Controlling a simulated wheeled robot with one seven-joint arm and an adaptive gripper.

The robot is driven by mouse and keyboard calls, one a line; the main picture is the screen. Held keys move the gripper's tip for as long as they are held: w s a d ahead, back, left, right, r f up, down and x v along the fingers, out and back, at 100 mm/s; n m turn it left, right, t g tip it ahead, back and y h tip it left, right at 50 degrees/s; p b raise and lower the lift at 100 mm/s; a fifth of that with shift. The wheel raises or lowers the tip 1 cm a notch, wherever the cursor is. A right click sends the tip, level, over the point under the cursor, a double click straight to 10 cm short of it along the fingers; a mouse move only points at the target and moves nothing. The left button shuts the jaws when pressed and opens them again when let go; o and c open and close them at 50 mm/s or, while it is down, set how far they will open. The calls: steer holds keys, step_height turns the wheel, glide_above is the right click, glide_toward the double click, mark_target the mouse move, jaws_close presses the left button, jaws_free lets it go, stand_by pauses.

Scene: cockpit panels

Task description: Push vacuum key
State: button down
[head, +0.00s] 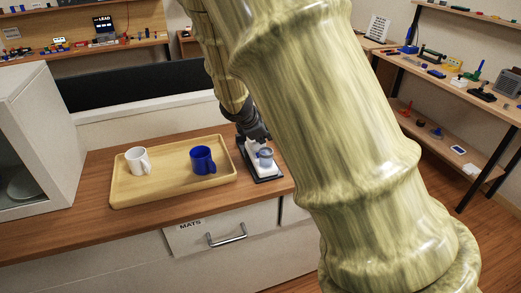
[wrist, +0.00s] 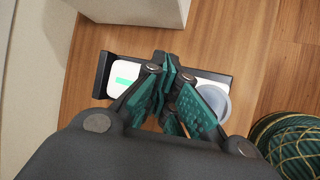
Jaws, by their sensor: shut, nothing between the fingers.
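A small device with a black base (head: 265,179) and a white top stands on the wooden counter, right of the tray. In the wrist view its white panel (wrist: 124,78) carries a green rectangle, and a round pale blue-grey part (wrist: 211,101) sits at its other end. My gripper (wrist: 174,70) is shut and empty, with its fingertips over the middle of the device. In the head view my gripper (head: 262,140) is at the device's back, just above it. Whether it touches is unclear. The fingers hide the device's middle, and I cannot make out a vacuum key.
A wooden tray (head: 170,192) with a white mug (head: 137,161) and a blue mug (head: 203,160) stands left of the device. A white cabinet (head: 62,130) is at the far left. A drawer labelled MATS (head: 190,240) is below. Shelves stand at right.

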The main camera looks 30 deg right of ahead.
steer(key=shift+r+p, duration=0.8)
steer(key=shift+r, duration=0.35)
